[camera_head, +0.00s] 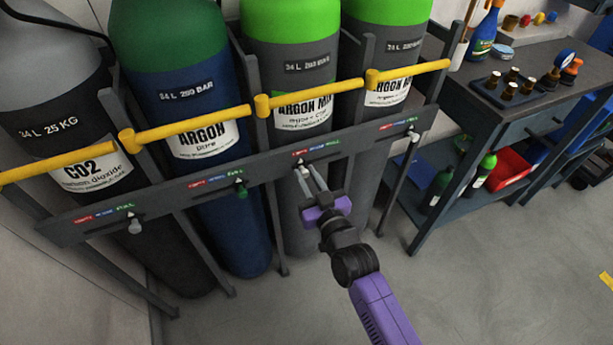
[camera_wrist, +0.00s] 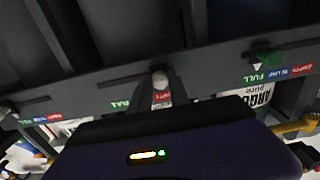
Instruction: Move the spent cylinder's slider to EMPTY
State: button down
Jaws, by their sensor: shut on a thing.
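A dark rail (camera_head: 170,193) runs across the fronts of several gas cylinders, with red, blue and green labels and a slider for each. My gripper (camera_head: 305,170) is at the rail in front of the third cylinder (camera_head: 297,85), a green-topped ARGON MIX one. It is shut on a pale slider knob, seen between the fingertips in the wrist view (camera_wrist: 160,79). The knob is at the red label (camera_wrist: 162,97), away from the green one. My fingers partly hide the slider. The argon cylinder's green slider (camera_head: 241,189) is by FULL; the CO2 cylinder's grey slider (camera_head: 135,226) also is.
Yellow bars (camera_head: 190,125) cross the cylinders above the rail. The fourth cylinder's slider (camera_head: 411,131) is at the right end. The floor in front is clear.

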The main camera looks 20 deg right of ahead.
jog(key=c, duration=1.2)
grip_release()
jog(key=shift+a, duration=0.4)
jog(key=shift+d, duration=0.1)
jog(key=shift+s, duration=0.15)
jog(key=s, duration=0.7)
jog(key=shift+s, duration=0.3)
jog(key=s+r+g+p, duration=0.1)
jog(key=s+r+p, duration=0.2)
jog(key=s, duration=0.8)
jog(key=s+r+g+p, duration=0.1)
jog(key=s+r+p, duration=0.2)
jog(key=s+r, duration=0.5)
jog(key=s+r+g+p, duration=0.1)
jog(key=s+r+p, duration=0.2)
jog(key=s, duration=1.3)
notch_tip(320, 180, up, 3)
jog(key=shift+s+d+r, duration=0.1)
jog(key=shift+s+d, duration=0.05)
jog(key=shift+s, duration=0.1)
